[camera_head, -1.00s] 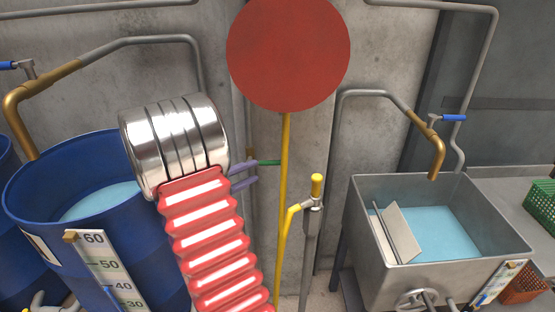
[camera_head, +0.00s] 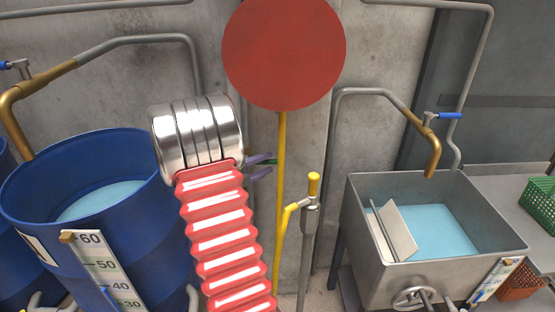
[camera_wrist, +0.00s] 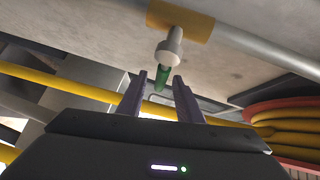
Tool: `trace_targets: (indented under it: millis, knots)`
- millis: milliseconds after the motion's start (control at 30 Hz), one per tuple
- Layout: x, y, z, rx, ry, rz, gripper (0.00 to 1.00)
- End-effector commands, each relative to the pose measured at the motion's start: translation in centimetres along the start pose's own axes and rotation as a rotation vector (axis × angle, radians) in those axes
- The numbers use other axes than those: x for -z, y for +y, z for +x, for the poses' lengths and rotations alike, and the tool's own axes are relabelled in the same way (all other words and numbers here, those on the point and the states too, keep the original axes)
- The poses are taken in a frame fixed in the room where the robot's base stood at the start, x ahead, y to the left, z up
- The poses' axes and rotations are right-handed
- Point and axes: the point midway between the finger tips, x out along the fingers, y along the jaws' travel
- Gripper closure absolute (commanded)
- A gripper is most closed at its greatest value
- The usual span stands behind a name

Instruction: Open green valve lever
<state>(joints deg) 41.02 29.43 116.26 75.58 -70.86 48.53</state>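The green valve lever (camera_wrist: 162,77) shows in the wrist view, hanging from a pale valve stem below a brass pipe fitting (camera_wrist: 181,20). My gripper (camera_wrist: 160,88) is open, with one dark purple finger on each side of the lever's line. The lever appears between or just beyond the fingertips; I cannot tell its exact depth, and no contact is visible. In the head view, my gripper (camera_head: 262,167) is beside the wall pipe, left of the yellow pole. Only a small bit of the green lever (camera_head: 273,161) shows there.
A yellow pole (camera_head: 281,190) with a red disc (camera_head: 284,52) stands close right of my gripper. A yellow-handled pipe (camera_head: 313,187) is further right. A blue barrel (camera_head: 150,235) stands left, a grey sink (camera_head: 365,235) right.

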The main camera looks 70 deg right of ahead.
Motion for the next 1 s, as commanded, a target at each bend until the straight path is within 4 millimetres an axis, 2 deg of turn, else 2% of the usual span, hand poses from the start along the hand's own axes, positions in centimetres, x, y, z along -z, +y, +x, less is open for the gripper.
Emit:
trace_targets:
  millis: [200, 400, 800, 1000]
  knots:
    - [0.1, 0.0, 3.5, 0.000, 0.004, 0.001, 0.68]
    - [0.1, 0.0, 5.7, -0.001, 0.003, 0.000, 0.68]
    - [0.1, 0.0, 6.3, 0.000, 0.002, 0.000, 0.68]
    - [0.1, 0.0, 6.3, 0.000, 0.002, 0.000, 0.82]
